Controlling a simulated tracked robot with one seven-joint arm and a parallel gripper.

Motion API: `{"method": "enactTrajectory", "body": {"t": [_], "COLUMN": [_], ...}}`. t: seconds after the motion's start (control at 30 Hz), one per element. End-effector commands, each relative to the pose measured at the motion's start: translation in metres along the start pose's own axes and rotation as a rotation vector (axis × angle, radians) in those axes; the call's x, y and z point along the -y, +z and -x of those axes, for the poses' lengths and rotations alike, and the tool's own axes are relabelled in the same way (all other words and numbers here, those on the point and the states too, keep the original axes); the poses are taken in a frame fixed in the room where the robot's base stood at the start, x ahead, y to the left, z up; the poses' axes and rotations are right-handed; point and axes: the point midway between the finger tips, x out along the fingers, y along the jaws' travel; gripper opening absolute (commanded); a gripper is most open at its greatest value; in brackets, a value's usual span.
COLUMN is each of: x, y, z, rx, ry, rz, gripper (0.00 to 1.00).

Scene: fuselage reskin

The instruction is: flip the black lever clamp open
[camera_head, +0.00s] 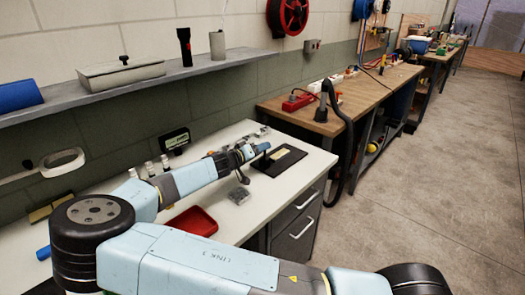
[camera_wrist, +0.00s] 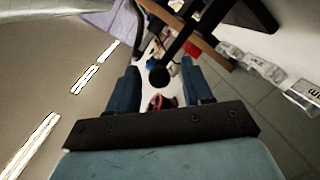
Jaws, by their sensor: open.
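The black lever clamp shows in the wrist view as a dark bar with a round black knob (camera_wrist: 158,77). The knob appears between the two blue fingers of my gripper (camera_wrist: 159,66), with gaps on both sides. My gripper is open, and I cannot tell the depth between the fingers and the knob. In the head view my gripper (camera_head: 259,149) is over the black base plate (camera_head: 291,164) on the white bench. The clamp is small and mostly hidden there by my gripper, so its lever angle is unclear.
A grey shelf (camera_head: 150,85) runs above. A wooden bench (camera_head: 345,110) stands beyond, with open floor at right.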

Motion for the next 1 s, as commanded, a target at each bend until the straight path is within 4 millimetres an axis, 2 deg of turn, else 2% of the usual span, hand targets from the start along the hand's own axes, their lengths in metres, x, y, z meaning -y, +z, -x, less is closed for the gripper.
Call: {"method": "enactTrajectory", "body": {"t": [0.23, 0.37, 0.8, 1.0], "x": [0.0, 0.0, 0.001, 0.001], "y": [-0.001, -0.002, -0.001, 0.0], "z": [0.003, 0.017, 0.1, 0.127], "rx": [-0.002, -0.003, -0.002, -0.001], "ry": [0.0, -0.001, -0.003, 0.0], "rz": [-0.001, -0.002, -0.001, 0.0], "gripper": [0.5, 0.5, 0.5, 0.5]}}
